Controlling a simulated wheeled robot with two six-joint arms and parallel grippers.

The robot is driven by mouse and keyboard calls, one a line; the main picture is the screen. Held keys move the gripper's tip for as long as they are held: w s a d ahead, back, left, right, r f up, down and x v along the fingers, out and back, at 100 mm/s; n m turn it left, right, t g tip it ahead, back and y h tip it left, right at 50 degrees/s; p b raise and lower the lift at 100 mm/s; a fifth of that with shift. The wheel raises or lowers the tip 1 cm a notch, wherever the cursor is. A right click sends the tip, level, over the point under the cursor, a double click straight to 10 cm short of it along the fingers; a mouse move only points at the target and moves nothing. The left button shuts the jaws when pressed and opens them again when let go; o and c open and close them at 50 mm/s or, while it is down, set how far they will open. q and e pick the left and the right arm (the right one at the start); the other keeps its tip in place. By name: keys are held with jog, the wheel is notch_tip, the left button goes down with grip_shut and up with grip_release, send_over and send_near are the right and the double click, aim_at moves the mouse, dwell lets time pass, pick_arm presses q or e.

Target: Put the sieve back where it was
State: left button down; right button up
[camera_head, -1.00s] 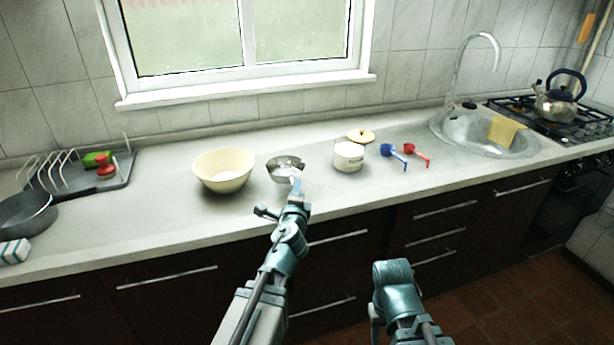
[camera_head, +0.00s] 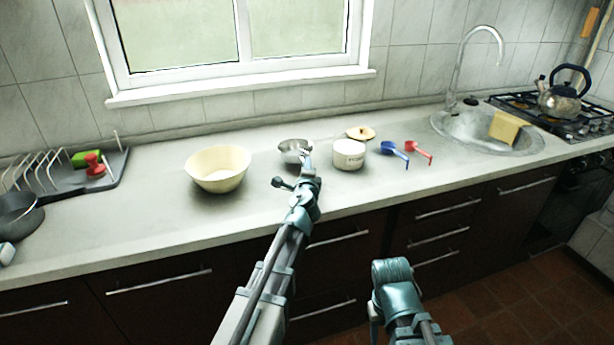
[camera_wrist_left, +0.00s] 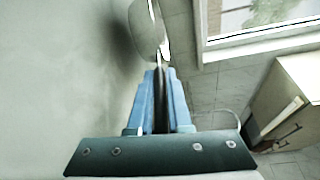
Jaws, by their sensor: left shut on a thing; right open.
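The sieve (camera_head: 293,150) is a small metal bowl shape with a handle, held over the counter between the cream bowl and the white pot. My left gripper (camera_head: 306,158) is shut on its handle. In the left wrist view the sieve (camera_wrist_left: 148,30) extends past the closed blue fingers (camera_wrist_left: 160,82), partly cut off by the top edge. In the head view I cannot tell whether it touches the counter. My right gripper (camera_head: 392,280) is low in front of the cabinets, away from the sieve, open; its fingertips are hidden.
A cream bowl (camera_head: 218,170) stands left of the sieve. A white pot (camera_head: 348,155) stands close on its right, with a cream lid (camera_head: 360,133) behind. Blue (camera_head: 394,149) and red (camera_head: 418,151) scoops lie farther right.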

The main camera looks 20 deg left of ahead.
pick_arm(q)
jog(key=shift+f+b, duration=0.9)
jog(key=shift+f, duration=0.45)
pick_arm(e)
jog(key=shift+a+f, duration=0.1)
jog(key=shift+f, duration=1.2)
pick_arm(q)
jog(key=shift+f, duration=0.15)
jog(key=c, duration=0.8)
grip_release()
jog(key=shift+c, duration=0.2)
pick_arm(e)
jog(key=shift+f, duration=0.15)
pick_arm(q)
jog(key=shift+s+r, duration=0.1)
jog(key=shift+r, duration=0.15)
jog(key=p+v, duration=0.1)
jog(key=v, duration=1.1)
pick_arm(e)
jog(key=shift+r, duration=0.75)
pick_arm(q)
jog(key=shift+f, duration=0.1)
